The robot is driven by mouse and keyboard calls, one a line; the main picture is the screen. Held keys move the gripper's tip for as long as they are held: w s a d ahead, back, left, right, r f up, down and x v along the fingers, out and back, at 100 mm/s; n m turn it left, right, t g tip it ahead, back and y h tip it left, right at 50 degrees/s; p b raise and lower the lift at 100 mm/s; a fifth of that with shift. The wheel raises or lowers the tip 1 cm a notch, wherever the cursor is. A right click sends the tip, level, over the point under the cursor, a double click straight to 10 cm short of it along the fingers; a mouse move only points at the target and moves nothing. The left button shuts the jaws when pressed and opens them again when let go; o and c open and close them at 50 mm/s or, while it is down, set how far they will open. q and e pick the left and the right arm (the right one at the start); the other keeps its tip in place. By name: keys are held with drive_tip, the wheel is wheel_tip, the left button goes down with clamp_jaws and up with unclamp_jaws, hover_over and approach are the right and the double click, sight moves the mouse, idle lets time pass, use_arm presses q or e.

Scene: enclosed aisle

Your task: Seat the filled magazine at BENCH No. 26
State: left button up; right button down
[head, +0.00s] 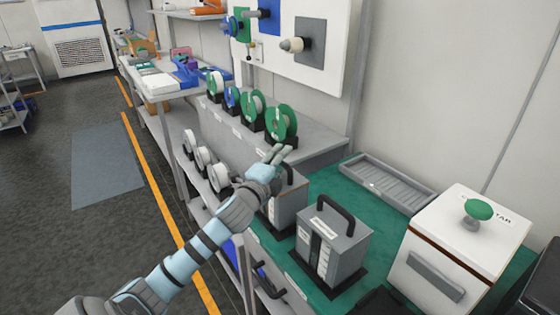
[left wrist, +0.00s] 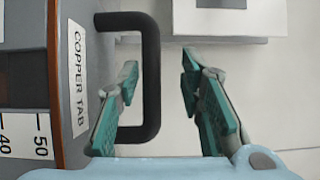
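A grey magazine (head: 289,208) with a black handle stands on the green bench mat, partly hidden behind my left arm. In the left wrist view, a grey box labelled COPPER TAB (left wrist: 78,80), with a scale showing 40 and 50, has a black loop handle (left wrist: 151,75). A second grey magazine (head: 330,250), handle up, stands to the right on a black base. My right gripper is not in view.
A white box with a green knob (head: 478,209) stands at the right, and a shallow grey tray (head: 388,183) lies along the wall. Green and blue spools (head: 281,122) line the shelf behind. Open floor (head: 105,165) lies left of the yellow line.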

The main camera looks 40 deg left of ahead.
use_arm(q)
drive_tip(key=shift+s+f, duration=0.15)
drive_tip(key=shift+s, duration=0.35)
drive_tip(key=v, duration=1.1)
drive_tip(key=shift+d, duration=0.25)
